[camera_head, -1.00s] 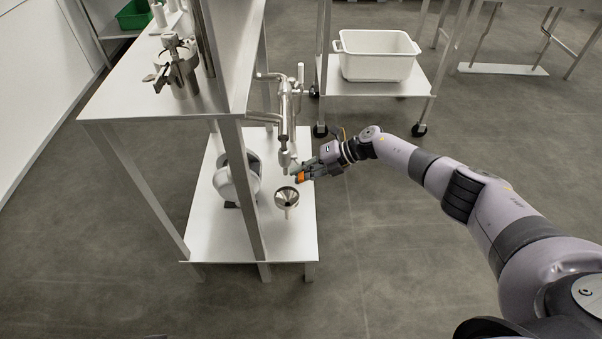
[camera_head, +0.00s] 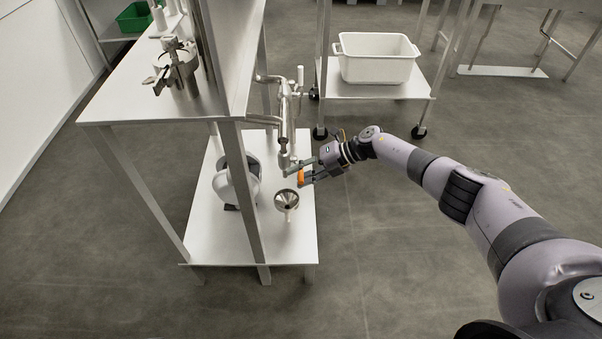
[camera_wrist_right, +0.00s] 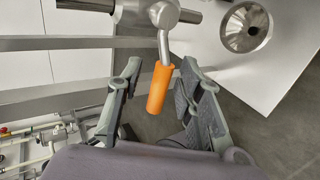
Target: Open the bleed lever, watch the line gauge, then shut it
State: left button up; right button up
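The bleed lever has an orange handle (camera_wrist_right: 160,88) on a metal stem below a steel pipe fitting (camera_wrist_right: 164,13). In the head view the orange handle (camera_head: 301,176) shows beside the lower end of the vertical steel pipe (camera_head: 284,125). My right gripper (camera_head: 303,171) is open around the handle. In the right wrist view its two fingers (camera_wrist_right: 160,82) stand on either side of the handle, with visible gaps. A round white-grey housing (camera_head: 250,185) sits on the lower shelf; its face is hidden, so I cannot tell if it is the gauge. My left gripper is not in view.
A steel funnel (camera_head: 286,200) stands below the pipe, close to my gripper, and shows in the wrist view (camera_wrist_right: 246,27). The rack's upper shelf (camera_head: 130,95) and posts stand to the left. A white tub (camera_head: 376,70) sits on a cart behind. The floor at right is clear.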

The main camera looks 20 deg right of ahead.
jog(key=shift+d, duration=0.1)
jog(key=v, duration=1.2)
